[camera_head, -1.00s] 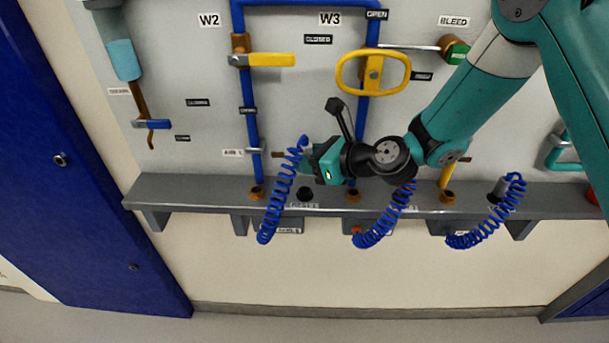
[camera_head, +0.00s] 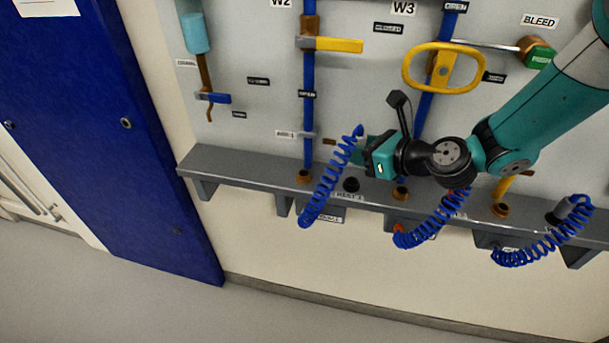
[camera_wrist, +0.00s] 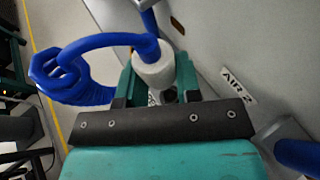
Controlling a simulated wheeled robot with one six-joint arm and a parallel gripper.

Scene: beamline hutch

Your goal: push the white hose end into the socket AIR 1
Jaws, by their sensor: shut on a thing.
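My gripper (camera_wrist: 157,88) is shut on the white hose end (camera_wrist: 153,66), a short white cylinder between its two teal fingers in the wrist view. A blue coiled hose (camera_wrist: 75,75) loops out of the white end to the left. In the head view my gripper (camera_head: 365,152) is in front of the panel, with the coil (camera_head: 330,182) hanging to its left. The white end is not clear there. A small label (camera_head: 285,134) left of the gripper looks like AIR 1, beside a short grey fitting (camera_head: 305,135); both are too small to be sure. The wrist view shows a label reading AIR 2 (camera_wrist: 238,85).
A grey shelf (camera_head: 240,166) runs below the gripper, with other blue coiled hoses (camera_head: 430,225) at the right. A vertical blue pipe (camera_head: 308,110) and yellow valve handles (camera_head: 340,45) stand out from the panel. A blue door (camera_head: 110,130) is at the left, with clear floor.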

